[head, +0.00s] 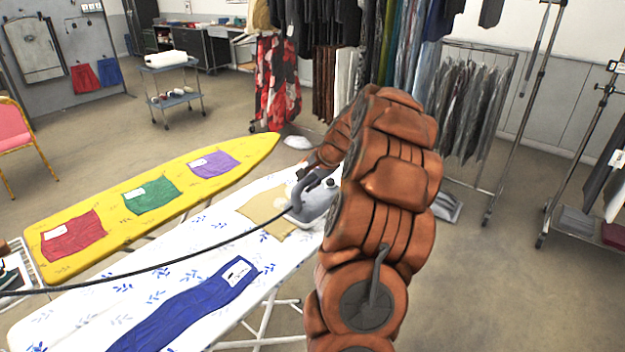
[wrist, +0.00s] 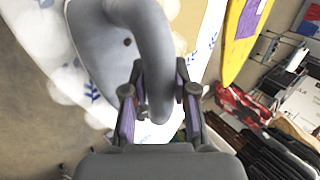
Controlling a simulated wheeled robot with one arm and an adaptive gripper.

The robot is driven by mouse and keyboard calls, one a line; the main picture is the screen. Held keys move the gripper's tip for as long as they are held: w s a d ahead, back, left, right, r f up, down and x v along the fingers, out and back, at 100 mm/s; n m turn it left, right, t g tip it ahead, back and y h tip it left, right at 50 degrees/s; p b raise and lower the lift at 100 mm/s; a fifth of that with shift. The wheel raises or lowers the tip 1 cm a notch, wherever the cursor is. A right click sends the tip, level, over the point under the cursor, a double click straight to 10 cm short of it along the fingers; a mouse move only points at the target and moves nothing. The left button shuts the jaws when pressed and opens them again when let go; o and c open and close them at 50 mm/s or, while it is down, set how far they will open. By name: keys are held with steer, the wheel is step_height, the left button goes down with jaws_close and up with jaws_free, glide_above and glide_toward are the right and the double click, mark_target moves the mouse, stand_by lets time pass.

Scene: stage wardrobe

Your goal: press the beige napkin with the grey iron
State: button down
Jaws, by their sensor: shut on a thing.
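The grey iron (head: 314,203) is over the right end of the white ironing board with blue leaf prints (head: 200,239). The beige napkin (head: 265,211) lies on that board, just left of the iron, and the iron seems to overlap its right part. I cannot tell whether the iron's sole touches the cloth. My gripper (wrist: 158,108) is shut on the iron's handle (wrist: 152,50) in the wrist view. In the head view my orange arm hides part of the gripper and the board's right end.
A blue cloth (head: 190,310) lies nearer on the same board. A yellow board (head: 100,204) behind holds red, green and purple cloths. The iron's black cord (head: 150,267) crosses the white board. Clothes racks (head: 480,50) stand behind my arm.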

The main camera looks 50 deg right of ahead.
steer(key=shift+a, duration=4.2)
step_height(320, 180, up, 8)
steer(key=p, duration=0.2)
steer(key=shift+s+r, duration=0.15)
steer(key=shift+r, duration=0.05)
